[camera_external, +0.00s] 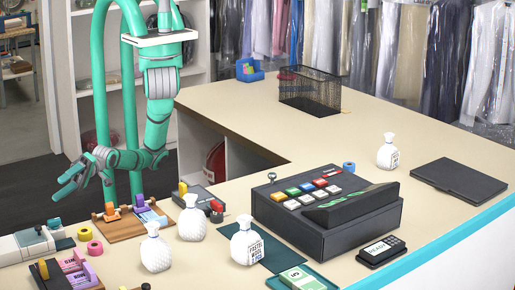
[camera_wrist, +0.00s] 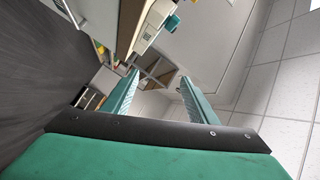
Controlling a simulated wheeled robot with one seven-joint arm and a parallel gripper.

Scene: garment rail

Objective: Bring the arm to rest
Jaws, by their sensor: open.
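My arm is teal and grey and hangs down at the left in the external view. My gripper (camera_external: 70,187) is above the left end of the beige counter (camera_external: 215,98), apart from everything near it. In the wrist view the two teal fingers of my gripper (camera_wrist: 153,92) stand well apart with nothing between them. The wrist camera looks tilted across the room, with floor at the left and ceiling tiles at the right.
White pouches (camera_external: 155,250) stand on the counter's front part. Near them are a dark cash register (camera_external: 325,210), a card reader (camera_external: 381,251) and a black laptop-like slab (camera_external: 458,180). A wire basket (camera_external: 309,90) stands farther back. Bagged garments (camera_external: 400,45) hang behind.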

